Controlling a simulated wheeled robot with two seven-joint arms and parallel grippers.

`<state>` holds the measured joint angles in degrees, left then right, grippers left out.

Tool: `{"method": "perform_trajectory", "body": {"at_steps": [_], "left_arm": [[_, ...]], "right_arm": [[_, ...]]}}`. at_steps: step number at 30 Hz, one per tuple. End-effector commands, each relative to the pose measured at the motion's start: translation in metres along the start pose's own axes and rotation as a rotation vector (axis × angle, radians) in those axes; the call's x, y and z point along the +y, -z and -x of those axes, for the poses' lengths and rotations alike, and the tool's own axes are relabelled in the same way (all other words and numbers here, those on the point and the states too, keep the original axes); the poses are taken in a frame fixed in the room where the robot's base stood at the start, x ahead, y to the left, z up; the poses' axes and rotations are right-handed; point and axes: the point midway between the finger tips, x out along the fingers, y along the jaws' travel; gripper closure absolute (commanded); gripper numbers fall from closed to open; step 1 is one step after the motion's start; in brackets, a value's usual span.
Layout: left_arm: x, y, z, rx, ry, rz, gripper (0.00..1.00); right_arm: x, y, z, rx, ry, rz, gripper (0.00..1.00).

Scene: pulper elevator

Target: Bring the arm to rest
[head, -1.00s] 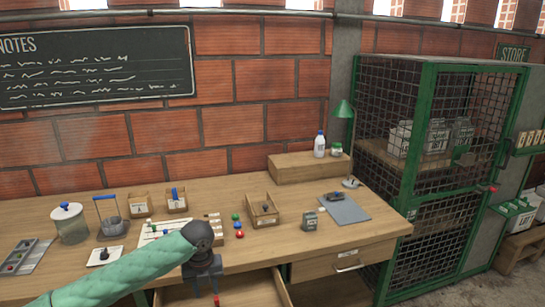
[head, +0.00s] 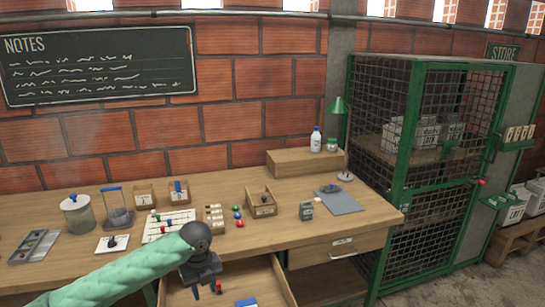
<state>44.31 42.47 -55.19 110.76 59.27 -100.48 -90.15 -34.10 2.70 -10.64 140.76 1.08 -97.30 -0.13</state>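My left arm comes in from the lower left in a green quilted sleeve. Its dark gripper (head: 208,284) hangs over the open drawer (head: 262,276) at the bench's front edge. The fingers point down and are small and dark, so I cannot tell whether they are open or shut. A small red piece (head: 219,286) shows right at the fingertips; whether it is held or lies in the drawer is unclear. A blue object (head: 246,302) lies in the drawer at the picture's bottom edge. My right gripper is out of view.
The wooden bench (head: 290,232) carries a glass jar (head: 77,214), small wooden boxes (head: 262,207), coloured balls (head: 237,212), a grey mat (head: 340,201) and a green lamp (head: 340,107). A green mesh cage (head: 400,200) stands at the right. A closed drawer (head: 335,248) is beside the open one.

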Motion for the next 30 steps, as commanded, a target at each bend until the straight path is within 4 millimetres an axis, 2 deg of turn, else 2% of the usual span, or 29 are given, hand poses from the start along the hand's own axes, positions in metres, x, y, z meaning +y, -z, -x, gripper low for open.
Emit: {"method": "perform_trajectory", "body": {"at_steps": [5,10,15,20,24,30], "left_arm": [[-0.001,-0.007,0.001,-0.047,0.012,0.206,0.63],[-0.006,-0.017,0.015,-0.147,0.077,0.495,0.63],[-0.016,-0.03,0.053,-0.242,0.223,0.77,0.63],[-0.034,-0.034,0.096,-0.281,0.393,0.973,0.63],[-0.046,-0.025,0.124,-0.269,0.542,1.137,0.63],[-0.055,-0.001,0.145,-0.188,0.732,1.369,0.63]], "right_arm": [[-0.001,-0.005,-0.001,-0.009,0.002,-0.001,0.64],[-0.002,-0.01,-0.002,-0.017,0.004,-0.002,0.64],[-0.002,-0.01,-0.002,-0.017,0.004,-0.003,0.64],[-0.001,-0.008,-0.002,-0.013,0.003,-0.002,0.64],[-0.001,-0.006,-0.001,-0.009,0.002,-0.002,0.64],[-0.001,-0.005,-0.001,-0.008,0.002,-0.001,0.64]]}}
